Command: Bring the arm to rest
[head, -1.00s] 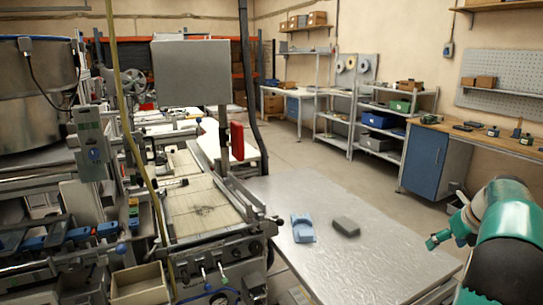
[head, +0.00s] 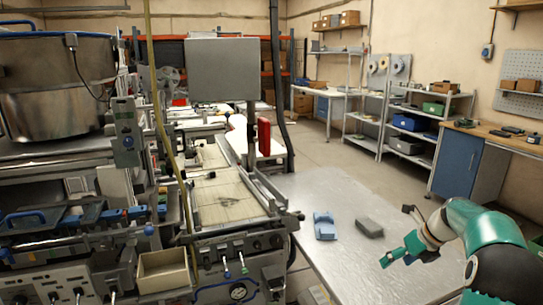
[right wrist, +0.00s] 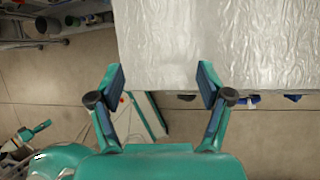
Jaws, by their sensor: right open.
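My right arm comes into the head view from the lower right. Its teal gripper (head: 398,236) is at the right edge of the metal table. In the right wrist view the gripper (right wrist: 162,76) has its two fingers wide apart, with nothing between them.
The metal table (head: 345,270) carries a blue object (head: 325,226) and a grey block (head: 369,227), both left of the gripper. A machine with a control panel (head: 240,250) stands left of the table. Open floor (head: 345,165) lies behind it.

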